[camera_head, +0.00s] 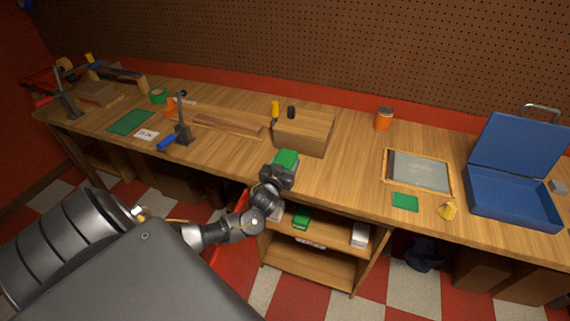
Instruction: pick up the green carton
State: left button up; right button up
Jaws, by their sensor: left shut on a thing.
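The green carton (287,157) is a small green box at the front edge of the wooden workbench, left of the picture's middle line. My left gripper (279,170) is shut on the green carton from the front side. The gripper hides the carton's lower part, so I cannot tell whether it touches the bench top. My right gripper is not in this view.
A wooden box (302,134) stands just behind the carton. A framed panel (418,172), a green card (405,202) and an open blue case (512,200) lie to the right. A shelf unit (315,261) below holds another green item (301,219).

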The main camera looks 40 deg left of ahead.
pick_arm(q)
jog(key=shift+c, duration=0.7)
jog(key=shift+r, duration=0.1)
jog(key=shift+r, duration=0.55)
jog(key=d+r, duration=0.1)
jog(key=r, duration=0.1)
jog(key=s+d+r, duration=0.1)
jog(key=r, duration=0.1)
jog(key=s+d+r, duration=0.1)
jog(key=d+r, duration=0.1)
jog(key=r, duration=0.1)
jog(key=shift+s+r+b, duration=0.1)
jog(key=shift+s+b, duration=0.1)
jog(key=shift+b, duration=0.2)
jog(key=s+d+r, duration=0.4)
jog(key=s+d, duration=0.1)
jog(key=d, duration=0.3)
jog(key=shift+r+b, duration=0.25)
jog(key=shift+b, duration=0.05)
